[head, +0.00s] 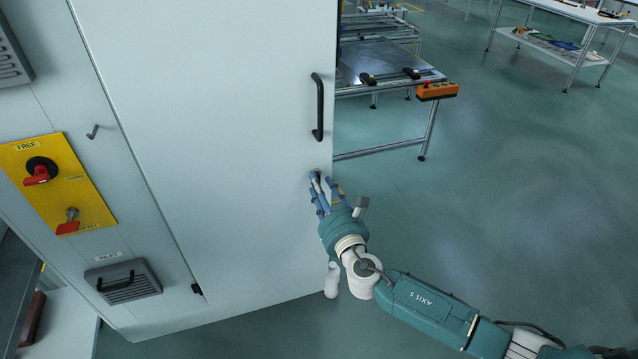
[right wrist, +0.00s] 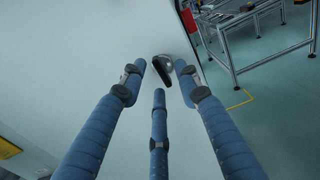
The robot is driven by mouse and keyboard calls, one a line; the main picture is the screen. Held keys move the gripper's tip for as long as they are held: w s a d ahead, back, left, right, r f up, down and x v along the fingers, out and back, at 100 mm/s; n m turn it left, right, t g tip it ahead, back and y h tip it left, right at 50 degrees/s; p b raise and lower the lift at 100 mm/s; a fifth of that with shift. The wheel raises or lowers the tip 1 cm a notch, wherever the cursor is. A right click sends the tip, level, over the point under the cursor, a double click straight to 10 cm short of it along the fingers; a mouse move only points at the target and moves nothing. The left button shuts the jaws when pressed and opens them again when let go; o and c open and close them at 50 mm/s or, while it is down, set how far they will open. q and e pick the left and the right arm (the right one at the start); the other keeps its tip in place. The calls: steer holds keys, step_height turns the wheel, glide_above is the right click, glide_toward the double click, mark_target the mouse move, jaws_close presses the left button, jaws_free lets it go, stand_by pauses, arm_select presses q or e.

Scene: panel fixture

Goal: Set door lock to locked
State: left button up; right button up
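The door lock (right wrist: 162,68) shows in the right wrist view as a small dark and silver knob on the pale cabinet door (head: 220,120). In the head view it is mostly hidden by my fingers, near the door's right edge below the black handle (head: 318,107). My right gripper (head: 324,188) has its three blue fingers spread apart, with the tips close around the lock. I cannot tell whether any finger touches it. The lock's setting cannot be read. My left gripper is not in view.
Left of the door is a yellow panel (head: 90,205) with two red-handled switches. A small hook (head: 93,131) and a vent (head: 122,282) are also on the cabinet. A metal-framed workbench (head: 385,70) with an orange button box (head: 437,91) stands behind.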

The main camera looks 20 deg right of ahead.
steer(key=shift+w, duration=0.7)
jaws_close()
